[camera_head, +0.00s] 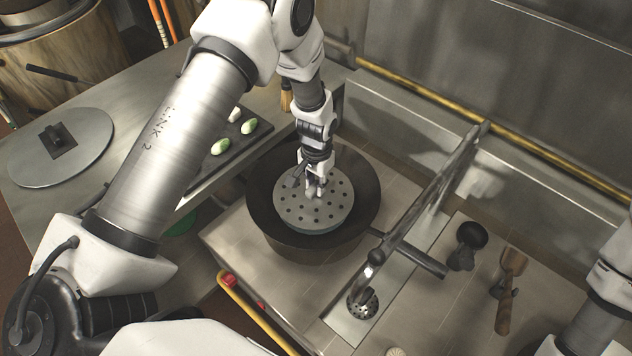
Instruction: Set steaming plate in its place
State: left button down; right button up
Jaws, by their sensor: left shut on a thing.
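The steaming plate (333,206) is a round grey metal disc with many holes. It is in the head view, inside the mouth of a large dark wok or pot (258,192), toward its right-hand side. My left gripper (315,190) comes down from above and is shut on the plate near its middle. The fingertips hide the grasped part. I cannot tell whether the plate rests on anything inside the pot. My right arm shows only in part at the right edge, and its gripper is out of view.
A tap and drain (362,303) lie right of the pot, with a black knob (470,236) and a wooden-handled tool (506,290) beyond. A round lid (62,146) lies on the left counter. A dark tray (207,168) with green-and-white pieces sits behind my left arm.

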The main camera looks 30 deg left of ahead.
aim_at(316, 184)
pick_arm(q)
jog(key=shift+f+b, duration=0.6)
jog(key=shift+f, duration=0.4)
pick_arm(e)
jog(key=shift+f, duration=0.7)
pick_arm(q)
jog(key=c, duration=0.9)
grip_release()
jog(key=shift+c, duration=0.2)
jog(key=shift+o, duration=0.4)
jog(key=shift+o, duration=1.2)
notch_tip(316, 184, up, 8)
jog(key=p, duration=0.5)
jog(key=shift+r+p, duration=0.1)
jog(key=shift+p, duration=0.3)
pick_arm(e)
notch_tip(316, 184, up, 6)
jog(key=shift+f, duration=0.15)
